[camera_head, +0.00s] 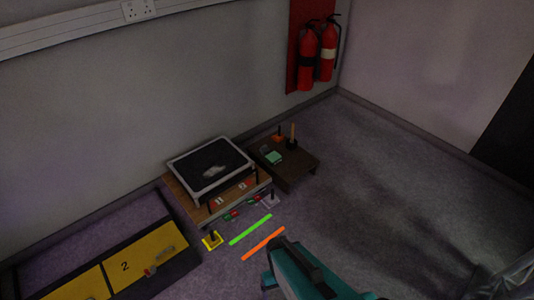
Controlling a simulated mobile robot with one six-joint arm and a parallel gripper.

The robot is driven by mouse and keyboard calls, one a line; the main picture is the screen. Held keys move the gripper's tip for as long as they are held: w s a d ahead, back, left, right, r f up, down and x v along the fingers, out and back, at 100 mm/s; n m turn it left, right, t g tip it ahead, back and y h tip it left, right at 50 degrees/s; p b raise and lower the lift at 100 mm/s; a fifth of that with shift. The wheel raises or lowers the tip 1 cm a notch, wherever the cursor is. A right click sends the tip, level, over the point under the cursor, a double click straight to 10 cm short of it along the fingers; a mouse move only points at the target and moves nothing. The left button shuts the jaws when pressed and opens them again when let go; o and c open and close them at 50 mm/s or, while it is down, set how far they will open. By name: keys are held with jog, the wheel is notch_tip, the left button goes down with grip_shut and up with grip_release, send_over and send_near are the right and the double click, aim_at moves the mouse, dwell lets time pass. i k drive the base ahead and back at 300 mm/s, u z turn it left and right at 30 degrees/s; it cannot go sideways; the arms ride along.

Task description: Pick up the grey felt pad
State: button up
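I cannot pick out the grey felt pad with certainty. A small dark grey piece (265,149) lies on the low brown table (295,179), beside a pale green block (274,157). A black panel with a light grey frame (178,172) lies on the wooden stand to the left, with a pale grey patch (212,173) on it. Teal and black parts of my own arm show at the bottom centre. My gripper's fingertips cannot be made out.
The wooden stand (197,213) has tags 11 and 12. A yellow-topped unit marked 2 (140,249) stands at left. Green (250,229) and orange (263,243) strips lie on the carpet. Fire extinguishers (307,60) hang on the wall. The right floor is mostly clear.

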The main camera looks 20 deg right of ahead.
aim_at(265, 149)
jog(key=u, duration=1.1)
jog(key=k, duration=0.1)
jog(key=z, duration=2.8)
jog(key=i, duration=2.15)
